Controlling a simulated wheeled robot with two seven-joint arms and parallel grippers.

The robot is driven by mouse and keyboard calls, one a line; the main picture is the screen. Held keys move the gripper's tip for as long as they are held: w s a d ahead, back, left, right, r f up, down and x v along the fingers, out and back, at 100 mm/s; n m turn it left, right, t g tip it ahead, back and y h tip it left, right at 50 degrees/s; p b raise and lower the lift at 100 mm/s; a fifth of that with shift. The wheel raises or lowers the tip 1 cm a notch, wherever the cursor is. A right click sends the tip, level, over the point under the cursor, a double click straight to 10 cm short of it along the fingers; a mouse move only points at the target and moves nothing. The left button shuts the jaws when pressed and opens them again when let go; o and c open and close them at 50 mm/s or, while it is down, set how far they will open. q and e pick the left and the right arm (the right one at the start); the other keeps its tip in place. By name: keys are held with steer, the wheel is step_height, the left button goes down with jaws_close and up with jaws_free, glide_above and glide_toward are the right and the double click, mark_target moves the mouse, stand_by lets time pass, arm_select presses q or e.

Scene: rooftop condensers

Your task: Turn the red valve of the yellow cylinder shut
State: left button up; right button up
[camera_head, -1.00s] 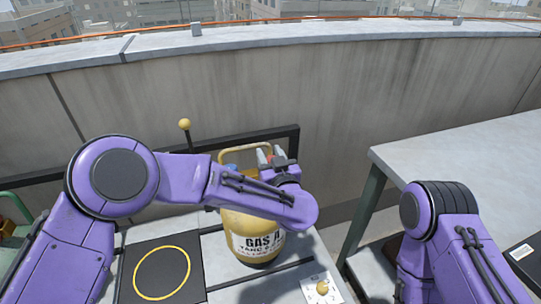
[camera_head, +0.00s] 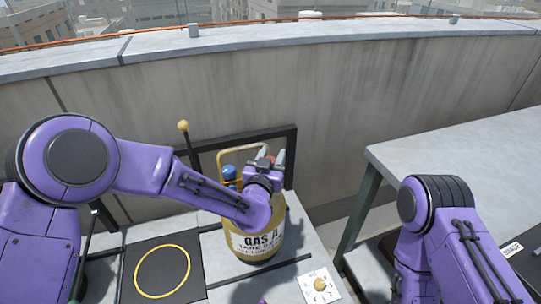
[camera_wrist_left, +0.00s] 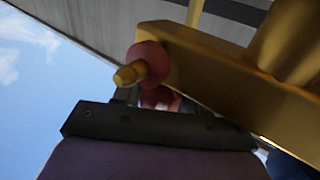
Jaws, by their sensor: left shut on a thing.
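The yellow cylinder (camera_head: 240,238), labelled GAS A, stands upright on the grey platform, partly hidden by my left forearm. My left gripper (camera_head: 272,158) is at its top right, inside the yellow handle frame, shut on the red valve (camera_head: 270,161). Only a small bit of the red valve shows in the head view. In the left wrist view, the red valve (camera_wrist_left: 150,62) sits by the gold metal of the cylinder top (camera_wrist_left: 225,85), close in front of my gripper's dark bar. My right arm shows at the right, but its gripper is out of view.
A blue knob (camera_head: 229,173) is on the cylinder's left. A yellow-tipped lever (camera_head: 184,126) stands behind. A black mat (camera_head: 130,280) with a yellow ring lies at left, a white plate with a yellow knob (camera_head: 320,284) at front. A grey table (camera_head: 460,160) is at right.

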arm_select(q)
steer(key=shift+s+d+m+g+h+b, duration=0.15)
steer(key=shift+m+g+h+b, duration=0.2)
steer(key=shift+m+h, duration=0.55)
steer(key=shift+w+d+m+g+h+b, duration=0.15)
steer(key=shift+m+g+h, duration=0.35)
steer(key=shift+h, duration=0.7)
steer(key=shift+s, duration=0.15)
steer(key=o, duration=1)
steer(key=shift+s+a, duration=0.1)
steer(key=b+v, duration=0.1)
steer(key=v, duration=0.9)
steer(key=shift+s+a+b, duration=0.1)
steer(key=shift+a+b, duration=0.1)
steer(key=shift+b, duration=0.15)
